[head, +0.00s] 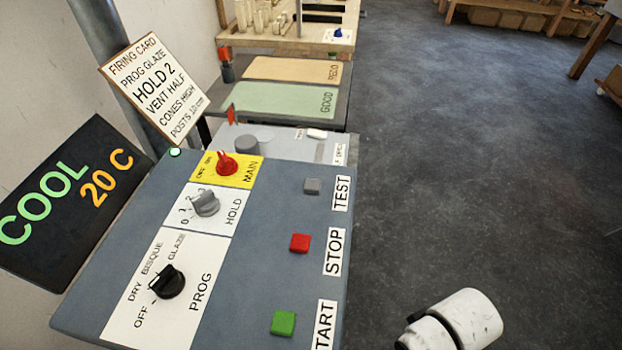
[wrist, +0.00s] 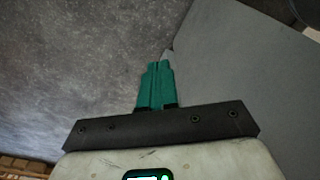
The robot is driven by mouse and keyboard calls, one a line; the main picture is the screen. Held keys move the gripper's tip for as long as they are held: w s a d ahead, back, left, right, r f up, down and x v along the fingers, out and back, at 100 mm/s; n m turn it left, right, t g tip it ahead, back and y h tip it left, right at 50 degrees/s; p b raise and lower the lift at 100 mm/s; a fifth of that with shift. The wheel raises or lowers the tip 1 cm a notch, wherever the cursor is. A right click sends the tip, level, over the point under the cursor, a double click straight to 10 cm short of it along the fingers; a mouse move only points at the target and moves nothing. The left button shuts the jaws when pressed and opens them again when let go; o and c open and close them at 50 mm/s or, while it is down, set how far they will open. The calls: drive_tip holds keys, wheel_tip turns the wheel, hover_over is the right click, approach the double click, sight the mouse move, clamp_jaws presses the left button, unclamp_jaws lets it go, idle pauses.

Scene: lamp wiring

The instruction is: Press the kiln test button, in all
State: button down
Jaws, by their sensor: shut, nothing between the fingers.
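The grey TEST button (head: 312,186) sits on the sloping blue-grey kiln panel (head: 262,215) in the head view, beside its TEST label (head: 341,193). My gripper (wrist: 158,66) shows in the wrist view, with its teal fingers together and nothing between them. Its tips are near the edge of a plain grey surface; I cannot tell which part of the place that is. The button does not show in the wrist view. In the head view only a white part of my arm shows, at the lower right, away from the button.
The red STOP button (head: 300,243) and green START button (head: 283,323) lie nearer along the same panel edge. The MAIN (head: 226,164), HOLD (head: 205,203) and PROG (head: 168,282) knobs stand up to their left. The dark display (head: 62,197) reads COOL 20 C. Open floor lies right.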

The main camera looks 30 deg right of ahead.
drive_tip(key=w+a+r+m+t+p, duration=0.1)
drive_tip(key=w+r+m+t+p, duration=0.1)
drive_tip(key=w+r+m+p, duration=0.3)
drive_tip(key=w+a+r+m+t+p, duration=0.2)
drive_tip(key=w+r+m+p, duration=0.3)
drive_tip(key=w+r, duration=0.5)
drive_tip(key=w+a+r+m+t+p, duration=0.1)
drive_tip(key=w+r+m+p, duration=0.5)
drive_tip(key=r, duration=0.7)
drive_tip(key=shift+w+a+r+m+t, duration=0.15)
drive_tip(key=shift+w+m+t, duration=0.05)
drive_tip(key=shift+w+t, duration=0.25)
drive_tip(key=shift+w+a+r+m+t, duration=0.1)
drive_tip(key=shift+w+a+m+t, duration=0.1)
drive_tip(key=shift+w+t, duration=0.2)
drive_tip(key=w+a+r+m+t+y+p, duration=0.1)
drive_tip(key=w+a+r+m, duration=0.2)
drive_tip(key=w+r+m, duration=0.2)
drive_tip(key=r+m, duration=0.1)
drive_tip(key=m, duration=0.2)
drive_tip(key=shift+w+m, duration=0.35)
drive_tip(key=shift+m, duration=0.05)
drive_tip(key=shift+a+f+t, duration=0.1)
drive_tip(key=shift+t, duration=0.15)
drive_tip(key=b, duration=0.7)
hover_over(315, 188)
wheel_tip(315, 188, down, 8)
drive_tip(key=shift+r, duration=0.2)
drive_tip(key=shift+f, duration=0.55)
drive_tip(key=shift+f, duration=0.4)
